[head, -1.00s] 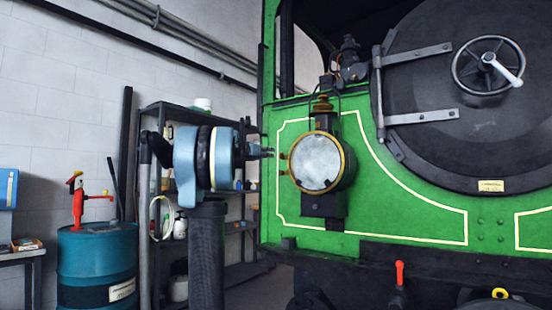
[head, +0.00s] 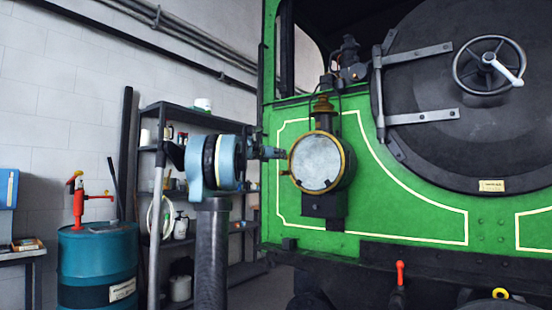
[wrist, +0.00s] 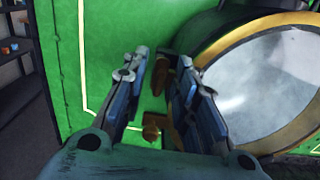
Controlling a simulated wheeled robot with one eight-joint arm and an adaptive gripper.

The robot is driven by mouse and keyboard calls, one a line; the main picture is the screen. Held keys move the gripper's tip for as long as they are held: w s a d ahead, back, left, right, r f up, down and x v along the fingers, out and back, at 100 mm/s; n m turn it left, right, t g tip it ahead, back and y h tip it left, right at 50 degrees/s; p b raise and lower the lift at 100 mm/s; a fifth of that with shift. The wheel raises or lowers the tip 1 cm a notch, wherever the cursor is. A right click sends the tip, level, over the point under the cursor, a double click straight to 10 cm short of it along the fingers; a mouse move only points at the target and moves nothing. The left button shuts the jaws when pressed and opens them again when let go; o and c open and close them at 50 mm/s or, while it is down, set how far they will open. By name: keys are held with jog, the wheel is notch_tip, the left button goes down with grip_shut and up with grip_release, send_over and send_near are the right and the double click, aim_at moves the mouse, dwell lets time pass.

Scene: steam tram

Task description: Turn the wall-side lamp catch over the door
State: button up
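The round lamp (head: 316,163) with a brass rim and cloudy glass door is on the green front; it fills the right of the wrist view (wrist: 275,80). Small brown-brass fittings are on its left, wall side. The lower fitting (head: 284,173) shows in the head view; in the wrist view it is low between the fingers (wrist: 151,132). The upper fitting (wrist: 159,76) is between the fingertips, partly behind the right finger. My gripper (head: 281,153) is open at the lamp's left edge, with parted fingers (wrist: 160,62). I cannot tell whether a finger touches the fitting.
The large dark smokebox door with a handwheel (head: 489,65) is to the right. A red-handled tap (head: 400,273) is below. A shelf rack (head: 160,105) and a blue drum with a red pump (head: 97,265) stand at left. The green panel (head: 390,215) below right is clear.

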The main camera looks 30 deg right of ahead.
grip_shut()
jog(key=shift+a, duration=0.15)
jog(key=shift+m, duration=0.4)
jog(key=m, duration=1.1)
jog(key=s+f+m, duration=0.1)
jog(key=m, duration=0.4)
jog(key=shift+d+m, duration=0.35)
jog(key=shift+m, duration=0.05)
grip_release()
jog(key=shift+s, duration=0.1)
jog(key=shift+f, duration=0.2)
